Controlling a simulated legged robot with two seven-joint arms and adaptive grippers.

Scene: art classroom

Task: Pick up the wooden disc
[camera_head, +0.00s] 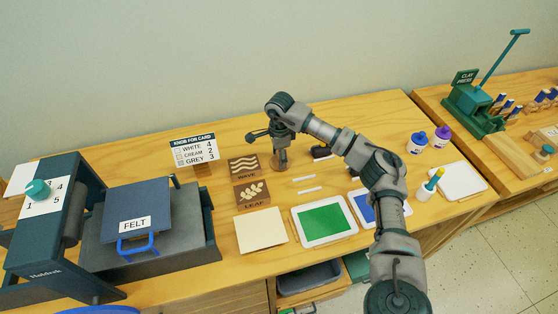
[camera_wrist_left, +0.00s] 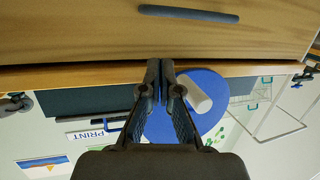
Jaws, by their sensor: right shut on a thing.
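The wooden disc (camera_head: 279,164) is a small brown round piece near the back middle of the table in the head view, just right of the wave block. My right gripper (camera_head: 281,155) points down over it and is shut on it; the fingers hide part of it. I cannot tell whether the disc touches the table. In the left wrist view my left gripper (camera_wrist_left: 161,68) has its fingertips together with nothing seen between them. It does not show in the head view.
The wave block (camera_head: 244,164) and leaf block (camera_head: 251,194) lie left of the disc. A green-inked tray (camera_head: 297,234) and white chalk-like sticks are in front. The press (camera_head: 75,225) stands left, bottles (camera_head: 417,143) right. A dark object (camera_head: 321,152) sits close right of the disc.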

